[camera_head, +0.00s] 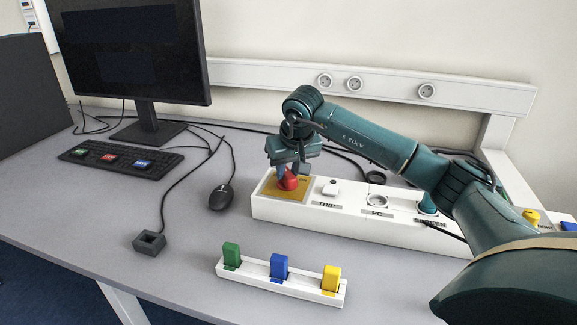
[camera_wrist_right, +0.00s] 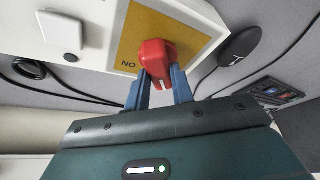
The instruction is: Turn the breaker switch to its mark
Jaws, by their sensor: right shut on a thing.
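The breaker switch is a red knob (camera_head: 288,181) on a yellow plate (camera_head: 268,188) at the left end of a white power strip (camera_head: 300,211). In the right wrist view the red knob (camera_wrist_right: 157,60) stands on the yellow plate (camera_wrist_right: 132,42), where letters reading "NO" show. A white line shows on the knob's near side. My right gripper (camera_head: 286,170) reaches down from above, and its blue fingers (camera_wrist_right: 160,82) are shut on the red knob. The mark itself cannot be made out. My left gripper is not in view.
The strip also carries a white TRIP switch (camera_head: 330,187) and a PC socket (camera_head: 377,200). A rack (camera_head: 262,284) with green, blue and yellow blocks stands in front. A mouse (camera_head: 221,197), keyboard (camera_head: 120,158) and monitor (camera_head: 135,55) are at left, with loose cables.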

